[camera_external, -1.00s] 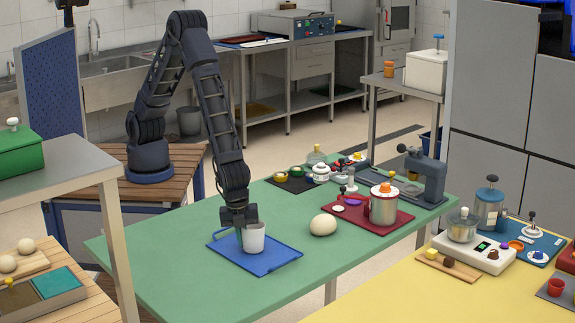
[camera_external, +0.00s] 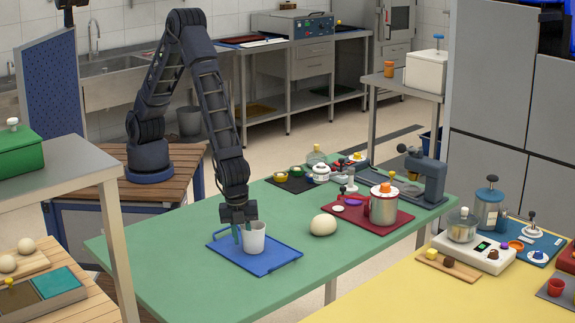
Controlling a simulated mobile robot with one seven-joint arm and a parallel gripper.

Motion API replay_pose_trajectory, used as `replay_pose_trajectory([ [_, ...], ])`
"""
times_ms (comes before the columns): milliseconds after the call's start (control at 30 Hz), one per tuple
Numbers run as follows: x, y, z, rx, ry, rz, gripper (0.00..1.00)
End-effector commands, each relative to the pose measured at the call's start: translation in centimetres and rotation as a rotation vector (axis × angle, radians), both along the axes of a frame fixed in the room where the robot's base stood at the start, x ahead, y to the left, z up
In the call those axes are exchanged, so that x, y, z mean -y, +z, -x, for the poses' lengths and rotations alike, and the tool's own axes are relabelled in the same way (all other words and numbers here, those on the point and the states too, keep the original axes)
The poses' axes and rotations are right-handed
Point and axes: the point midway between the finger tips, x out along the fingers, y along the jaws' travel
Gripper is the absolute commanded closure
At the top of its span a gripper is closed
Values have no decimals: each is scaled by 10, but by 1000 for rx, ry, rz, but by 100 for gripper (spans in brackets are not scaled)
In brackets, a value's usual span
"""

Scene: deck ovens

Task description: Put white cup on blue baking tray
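The white cup (camera_external: 254,238) stands upright on the blue baking tray (camera_external: 267,266), near the tray's middle. The tray lies flat on the green table. My gripper (camera_external: 240,235) points down just at the left side of the cup, with its fingertips low and close to the cup wall. The fingers look apart, and the gripper does not appear to hold the cup. The cup partly hides the finger area, so I cannot tell whether a finger still touches it.
A pale dough ball (camera_external: 323,225) lies right of the blue tray. Beyond it a dark red tray (camera_external: 398,221) holds a metal pot (camera_external: 384,207). A grey machine (camera_external: 427,176) and small jars stand at the table's far end. The green table's front left (camera_external: 165,262) is clear.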

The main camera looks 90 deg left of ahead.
Motion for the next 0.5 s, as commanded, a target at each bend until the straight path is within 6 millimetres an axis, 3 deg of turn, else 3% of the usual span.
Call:
replay_pose_trajectory([
  [300, 1, 62, 5, 2, 0, 3, 75],
  [500, 1, 92, 8, 1, 1, 3, 75],
])
